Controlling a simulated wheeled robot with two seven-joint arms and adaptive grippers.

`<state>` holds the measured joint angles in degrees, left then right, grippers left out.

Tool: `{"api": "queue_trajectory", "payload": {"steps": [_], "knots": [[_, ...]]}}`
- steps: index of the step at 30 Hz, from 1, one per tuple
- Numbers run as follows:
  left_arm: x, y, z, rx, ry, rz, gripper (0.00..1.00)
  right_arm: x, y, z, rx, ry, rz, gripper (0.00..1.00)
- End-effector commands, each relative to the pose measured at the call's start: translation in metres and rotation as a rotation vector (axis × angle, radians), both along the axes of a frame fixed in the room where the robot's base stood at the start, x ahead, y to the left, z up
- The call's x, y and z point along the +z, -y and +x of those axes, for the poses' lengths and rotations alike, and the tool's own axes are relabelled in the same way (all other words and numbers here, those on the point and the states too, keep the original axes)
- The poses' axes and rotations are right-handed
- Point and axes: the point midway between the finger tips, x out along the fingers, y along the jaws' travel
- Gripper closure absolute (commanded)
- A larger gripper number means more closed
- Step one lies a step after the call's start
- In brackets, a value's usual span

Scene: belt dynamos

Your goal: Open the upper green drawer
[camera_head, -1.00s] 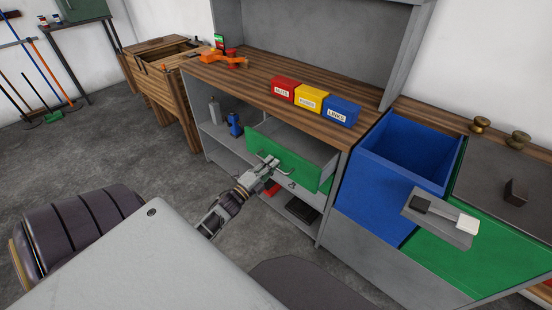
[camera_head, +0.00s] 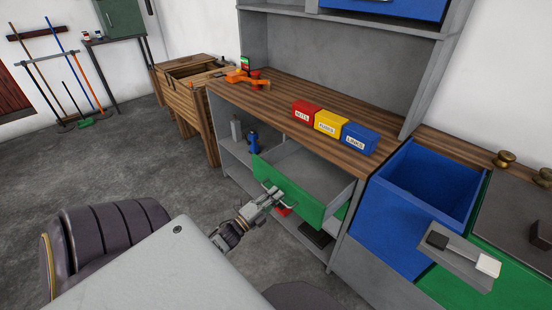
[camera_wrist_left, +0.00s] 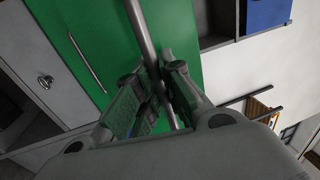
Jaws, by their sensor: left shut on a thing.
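The upper green drawer (camera_head: 305,206) stands pulled out of the grey workbench, its inside visible from above and looking empty. My left gripper (camera_head: 277,193) is at the drawer's front, shut on its metal handle. In the left wrist view the handle (camera_wrist_left: 140,32) runs as a bar between the fingers of my left gripper (camera_wrist_left: 152,92), with the green front (camera_wrist_left: 185,35) behind it. A thinner bar (camera_wrist_left: 86,62) also shows on green there. My right gripper is not in view.
Red, yellow and blue bins (camera_head: 327,123) stand on the wooden top (camera_head: 285,100). An orange tool (camera_head: 247,79) lies further left. An open blue drawer (camera_head: 435,185) is at the right, beside a grey plate with black and white blocks (camera_head: 462,255). Open floor lies left.

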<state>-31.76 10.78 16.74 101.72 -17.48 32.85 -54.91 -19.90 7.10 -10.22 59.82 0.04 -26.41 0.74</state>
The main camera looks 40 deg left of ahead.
Motion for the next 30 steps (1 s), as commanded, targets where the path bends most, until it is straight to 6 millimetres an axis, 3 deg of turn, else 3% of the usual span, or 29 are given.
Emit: {"api": "queue_trajectory", "payload": {"steps": [6,7,12,23,30], "knots": [[-0.001,0.0,0.0,0.0,-0.002,0.0,1.0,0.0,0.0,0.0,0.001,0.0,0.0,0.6],[-0.001,0.0,0.0,0.0,-0.003,0.0,0.87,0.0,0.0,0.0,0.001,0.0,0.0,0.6],[-0.001,0.0,0.0,0.0,-0.002,0.0,0.68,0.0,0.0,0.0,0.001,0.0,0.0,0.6],[-0.001,0.0,-0.001,0.0,-0.001,0.0,0.68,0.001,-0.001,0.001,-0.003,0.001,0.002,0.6],[-0.003,-0.001,-0.013,0.001,-0.002,-0.001,0.68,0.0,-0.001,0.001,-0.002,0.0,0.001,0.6]]}}
